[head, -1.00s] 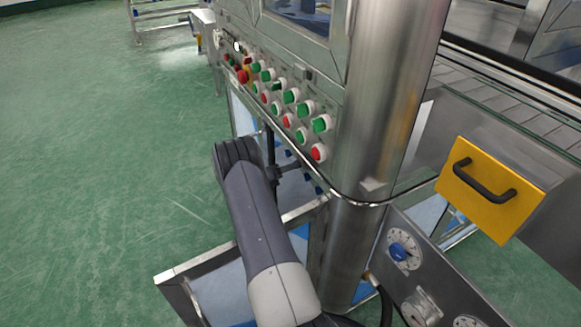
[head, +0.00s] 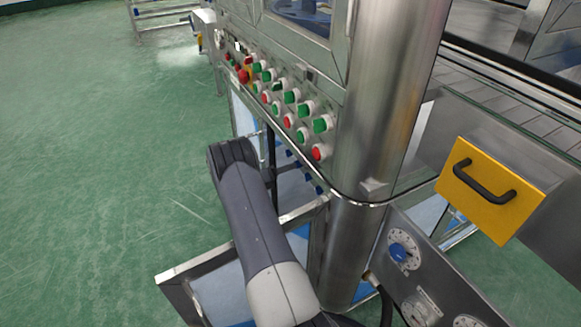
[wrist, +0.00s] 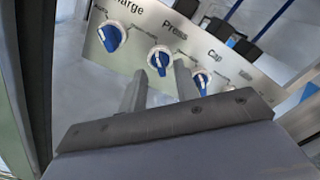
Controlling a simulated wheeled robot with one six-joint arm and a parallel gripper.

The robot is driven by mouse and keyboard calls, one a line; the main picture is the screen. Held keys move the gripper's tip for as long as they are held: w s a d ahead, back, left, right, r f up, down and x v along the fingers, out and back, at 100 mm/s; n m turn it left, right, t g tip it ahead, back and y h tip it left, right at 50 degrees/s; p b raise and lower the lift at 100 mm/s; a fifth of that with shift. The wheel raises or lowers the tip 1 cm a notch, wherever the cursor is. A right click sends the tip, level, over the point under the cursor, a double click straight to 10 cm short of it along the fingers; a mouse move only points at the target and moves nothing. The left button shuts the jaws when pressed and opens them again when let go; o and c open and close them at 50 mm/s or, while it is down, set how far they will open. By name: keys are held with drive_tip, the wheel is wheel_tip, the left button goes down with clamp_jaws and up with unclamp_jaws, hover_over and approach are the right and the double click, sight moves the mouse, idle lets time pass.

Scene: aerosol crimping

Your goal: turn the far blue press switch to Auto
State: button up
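The blue press switch (wrist: 160,60) shows in the wrist view below the label "Press" on a pale metal panel (wrist: 140,28). Its blue handle sits on a round light dial and points roughly downward in the picture. The dial's small markings are too blurred to read. My gripper (wrist: 160,72) is open, its two fingers apart, with the press switch showing in the gap between the fingertips. I cannot tell whether the fingers touch it. My gripper does not show in the head view, where only my dark arm is seen.
In the wrist view a blue switch (wrist: 112,36) is left of the press switch, and another (wrist: 201,82) is right, under "Cap", close to my right finger. In the head view, red and green buttons (head: 290,97) line the steel machine. A yellow handled box (head: 491,190) is right.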

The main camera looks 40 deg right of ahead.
drive_tip(key=p+v, duration=0.1)
drive_tip(key=v, duration=0.8)
drive_tip(key=shift+s, duration=0.1)
drive_tip(key=b+x, duration=0.1)
drive_tip(key=x, duration=0.9)
drive_tip(key=shift+d+b, duration=0.35)
drive_tip(key=shift+d, duration=0.05)
